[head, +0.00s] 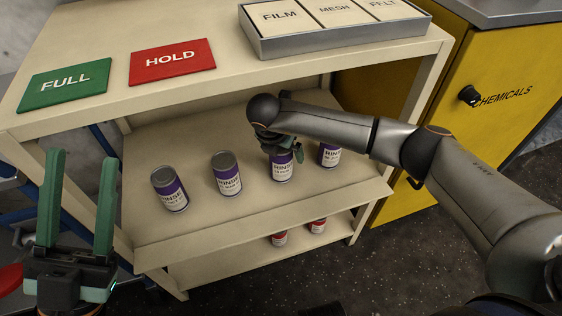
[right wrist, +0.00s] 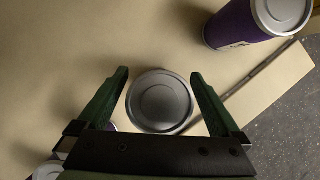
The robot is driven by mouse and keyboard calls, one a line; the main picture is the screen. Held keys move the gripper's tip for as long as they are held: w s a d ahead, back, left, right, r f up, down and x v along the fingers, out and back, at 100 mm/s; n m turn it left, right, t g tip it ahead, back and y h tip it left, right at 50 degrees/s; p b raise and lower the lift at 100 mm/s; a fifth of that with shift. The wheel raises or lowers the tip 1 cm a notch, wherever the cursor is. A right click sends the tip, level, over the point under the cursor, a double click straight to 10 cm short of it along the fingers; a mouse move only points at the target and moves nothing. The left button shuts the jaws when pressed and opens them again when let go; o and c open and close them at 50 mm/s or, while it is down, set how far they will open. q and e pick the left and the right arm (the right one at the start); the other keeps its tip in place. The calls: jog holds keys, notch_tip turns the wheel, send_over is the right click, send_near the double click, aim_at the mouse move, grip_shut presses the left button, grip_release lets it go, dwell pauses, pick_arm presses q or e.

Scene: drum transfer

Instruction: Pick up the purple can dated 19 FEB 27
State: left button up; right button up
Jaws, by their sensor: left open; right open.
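Several purple cans with white RINSE labels stand upright in a row on the cart's middle shelf; the dates are too small to read. In the head view they are the leftmost can (head: 170,190), the second can (head: 227,174), the third can (head: 282,168) and the rightmost can (head: 329,155). My right gripper (right wrist: 162,85) is open, with its fingers on either side of one can's grey lid (right wrist: 160,101); in the head view it is over the third can, hiding its top. My left gripper (head: 77,205) is open and empty, left of the cart.
The cart's top (head: 235,90) overhangs the shelf and bears a green FULL plate (head: 65,86), a red HOLD plate (head: 172,62) and a grey tray (head: 345,38). Red cans (head: 279,239) stand on the bottom shelf. A yellow CHEMICALS cabinet (head: 490,120) is at right.

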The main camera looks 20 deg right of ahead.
jog(key=shift+c, duration=0.2)
jog(key=shift+r, duration=0.1)
grip_shut()
dwell(0.5)
